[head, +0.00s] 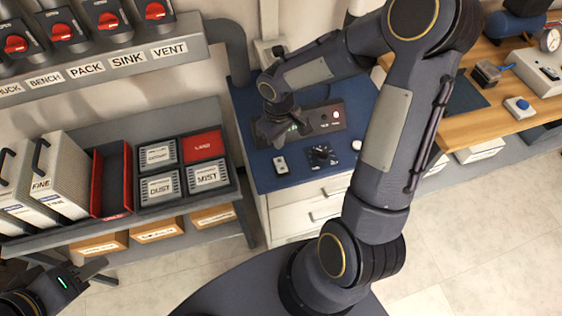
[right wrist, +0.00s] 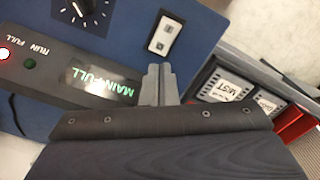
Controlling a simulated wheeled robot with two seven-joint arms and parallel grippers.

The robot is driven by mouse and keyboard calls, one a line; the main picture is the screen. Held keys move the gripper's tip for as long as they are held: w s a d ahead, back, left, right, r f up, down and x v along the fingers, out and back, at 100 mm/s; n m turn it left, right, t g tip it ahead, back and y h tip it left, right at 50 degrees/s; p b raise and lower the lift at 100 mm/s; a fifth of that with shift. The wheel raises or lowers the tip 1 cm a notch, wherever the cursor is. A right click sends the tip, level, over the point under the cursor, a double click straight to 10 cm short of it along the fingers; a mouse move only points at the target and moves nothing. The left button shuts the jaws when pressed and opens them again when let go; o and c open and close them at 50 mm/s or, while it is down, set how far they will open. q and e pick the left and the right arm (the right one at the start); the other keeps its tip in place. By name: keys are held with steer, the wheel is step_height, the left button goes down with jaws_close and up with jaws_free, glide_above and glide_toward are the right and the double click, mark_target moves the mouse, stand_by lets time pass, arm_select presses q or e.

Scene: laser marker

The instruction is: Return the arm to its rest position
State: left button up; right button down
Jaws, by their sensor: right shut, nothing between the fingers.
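My right arm rises from the bottom middle of the head view and bends over the blue cabinet top (head: 262,182). My right gripper (head: 277,138) hangs over the left end of the dark control panel (head: 327,116). In the right wrist view the right gripper's fingers (right wrist: 158,70) are pressed together with nothing between them. They lie between the lit MAIN FULL display (right wrist: 103,86) and a white rocker switch (right wrist: 164,35); contact cannot be told. My left gripper (head: 95,274) is at the lower left of the head view, partly cut off; its opening is unclear.
A black dial (head: 321,155) and a white button (head: 356,145) are on the cabinet. A shelf at left holds labelled cartridges (head: 207,177), a red bin (head: 112,180) and white filters (head: 60,170). Red-handled valves (head: 107,20) are above. A wooden bench (head: 475,110) is at right.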

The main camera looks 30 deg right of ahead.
stand_by(0.3)
steer(key=s+a+r+m+t+y, duration=0.2)
steer(key=s+r, duration=0.5)
steer(key=s, duration=0.1)
steer(key=s+a+r+m+t+y, duration=0.1)
steer(key=s+a+r+m+t, duration=0.1)
steer(key=s+r, duration=0.6)
steer(key=shift+s+r+m+t+y, duration=0.25)
steer(key=shift+s+m+t+y, duration=0.2)
steer(key=shift+t, duration=0.35)
